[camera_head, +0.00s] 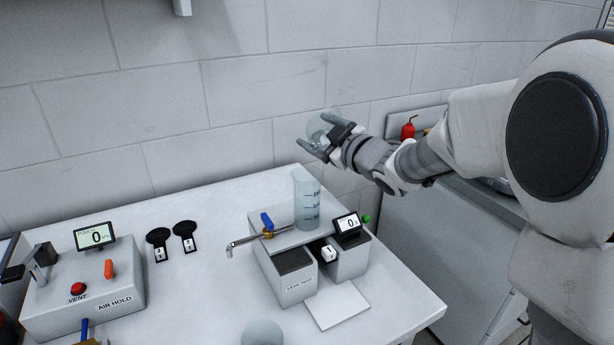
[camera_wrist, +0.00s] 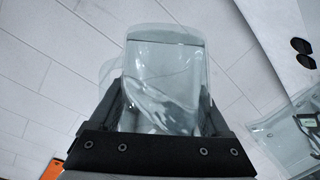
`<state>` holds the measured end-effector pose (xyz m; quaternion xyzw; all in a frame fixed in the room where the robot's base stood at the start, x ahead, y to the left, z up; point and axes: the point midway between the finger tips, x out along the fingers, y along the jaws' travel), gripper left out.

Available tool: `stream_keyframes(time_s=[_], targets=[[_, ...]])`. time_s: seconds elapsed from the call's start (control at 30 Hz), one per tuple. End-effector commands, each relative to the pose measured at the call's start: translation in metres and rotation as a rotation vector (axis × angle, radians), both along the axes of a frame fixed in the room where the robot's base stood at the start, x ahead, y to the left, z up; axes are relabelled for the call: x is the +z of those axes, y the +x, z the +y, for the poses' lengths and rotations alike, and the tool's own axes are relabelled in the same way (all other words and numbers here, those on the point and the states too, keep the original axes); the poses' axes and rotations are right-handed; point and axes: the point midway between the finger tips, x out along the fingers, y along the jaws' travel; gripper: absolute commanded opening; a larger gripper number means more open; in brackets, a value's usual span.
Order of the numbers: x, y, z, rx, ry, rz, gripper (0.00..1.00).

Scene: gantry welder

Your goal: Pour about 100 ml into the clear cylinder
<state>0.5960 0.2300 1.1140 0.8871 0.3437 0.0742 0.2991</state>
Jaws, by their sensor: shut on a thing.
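The clear cylinder (camera_head: 307,203) stands upright on a grey bench unit and has dark graduation marks. My gripper (camera_head: 322,137) is shut on a clear vessel (camera_head: 318,125), above and slightly right of the cylinder in the head view. In the wrist view the clear vessel (camera_wrist: 165,80) fills the space between my fingers (camera_wrist: 162,108). Wavy edges show inside it, but I cannot tell how much liquid it holds. In the wrist view a see-through shape (camera_wrist: 288,135) at lower right may be the cylinder. No stream is visible. The unit's small display (camera_head: 348,224) reads 0.
A tap with blue handle (camera_head: 267,222) points left beside the cylinder. Another clear round vessel (camera_head: 262,333) shows at the bottom edge. An AIR HOLD box (camera_head: 85,290) stands left. A white pad (camera_head: 337,304) lies in front. The wall is close behind.

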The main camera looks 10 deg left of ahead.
Motion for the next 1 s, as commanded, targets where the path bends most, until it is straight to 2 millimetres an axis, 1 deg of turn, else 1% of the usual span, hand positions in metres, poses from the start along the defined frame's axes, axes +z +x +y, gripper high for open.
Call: stream_keyframes(time_s=[1.0], targets=[[0.011,-0.005,0.002,0.0,-0.041,-0.136,0.09]])
